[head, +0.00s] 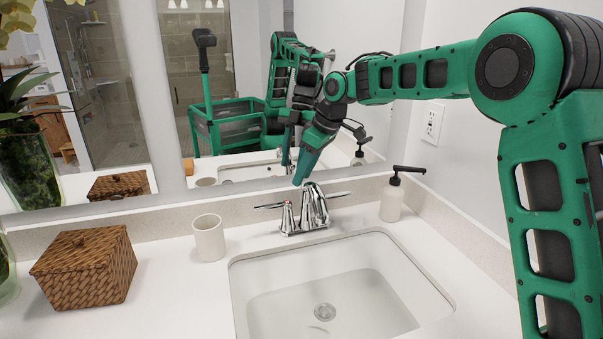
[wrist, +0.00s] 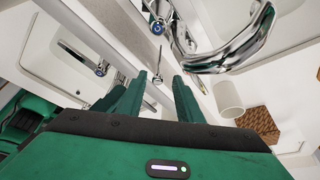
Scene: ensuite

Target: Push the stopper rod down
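The chrome faucet (head: 313,207) stands at the back edge of the sink, with a lever handle on each side. My gripper (head: 301,182) points down right behind and above the spout in the head view. In the wrist view, the two green fingers of my gripper (wrist: 160,80) are apart with nothing held between them. The curved spout (wrist: 232,52) lies to the right of the fingers there, and a blue-capped handle (wrist: 157,27) is beyond them. In the head view the rod is hidden. I cannot tell whether a finger touches it.
The mirror (head: 365,40) rises close behind the faucet and reflects my arm. A soap dispenser (head: 392,199) stands right of the faucet, a white cup (head: 209,240) and a wicker box (head: 85,268) to the left. The sink basin (head: 350,300) is empty.

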